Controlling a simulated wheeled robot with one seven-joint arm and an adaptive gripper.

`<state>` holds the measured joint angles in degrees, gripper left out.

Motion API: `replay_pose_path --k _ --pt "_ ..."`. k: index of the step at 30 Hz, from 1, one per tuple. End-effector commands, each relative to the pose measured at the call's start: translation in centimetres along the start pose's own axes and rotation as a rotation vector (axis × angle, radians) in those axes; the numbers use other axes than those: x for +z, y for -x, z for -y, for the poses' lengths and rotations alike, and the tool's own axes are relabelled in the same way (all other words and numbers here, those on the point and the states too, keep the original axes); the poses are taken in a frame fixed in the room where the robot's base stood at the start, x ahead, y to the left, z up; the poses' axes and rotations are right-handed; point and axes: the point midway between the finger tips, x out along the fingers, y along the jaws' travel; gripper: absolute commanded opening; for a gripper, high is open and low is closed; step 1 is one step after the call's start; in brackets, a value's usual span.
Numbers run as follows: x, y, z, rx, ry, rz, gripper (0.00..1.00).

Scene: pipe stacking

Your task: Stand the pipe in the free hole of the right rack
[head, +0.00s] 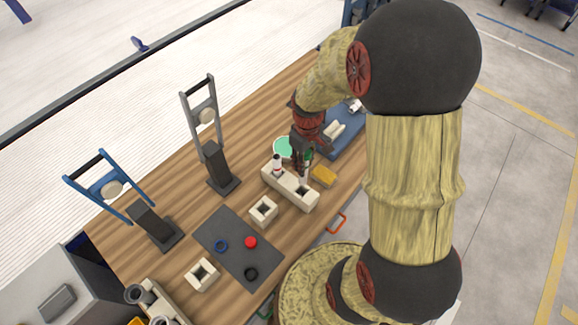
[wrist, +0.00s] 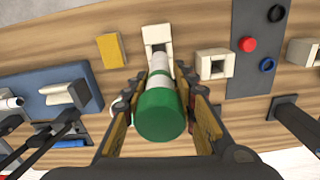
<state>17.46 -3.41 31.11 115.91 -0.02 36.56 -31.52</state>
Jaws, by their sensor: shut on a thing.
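The pipe is green at its upper end and white below. My gripper (head: 304,158) is shut on it, and the white part of the pipe (head: 305,177) points down at the right rack. In the wrist view the pipe's green end (wrist: 160,115) sits between the fingers (wrist: 160,98). The right rack (head: 298,196) is a long off-white block. A white pipe with a dark red band (head: 277,164) stands at its far left end. The rack's near end, with a square opening, shows past the pipe in the wrist view (wrist: 156,34). I cannot tell whether the pipe's lower end is inside a hole.
A yellow block (head: 323,176) lies right of the rack. A blue tray (head: 352,139) with white parts is behind it. A square off-white block (head: 263,210) and a dark mat (head: 226,240) with small rings are left. Two tall frames stand farther left.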

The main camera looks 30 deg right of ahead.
Motion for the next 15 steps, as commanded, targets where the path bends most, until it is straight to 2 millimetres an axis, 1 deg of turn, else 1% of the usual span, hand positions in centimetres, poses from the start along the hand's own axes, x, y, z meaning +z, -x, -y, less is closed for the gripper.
replay_pose_path --k 3,6,11,15 --pt "-0.2 -0.2 0.1 0.001 0.075 -0.002 0.03" --pt "-0.2 -0.3 0.1 0.002 0.106 -0.003 0.03" --pt "-0.2 -0.7 0.1 0.002 0.115 -0.003 0.03" --pt "-0.2 -1.4 0.1 0.002 0.114 -0.003 0.03"
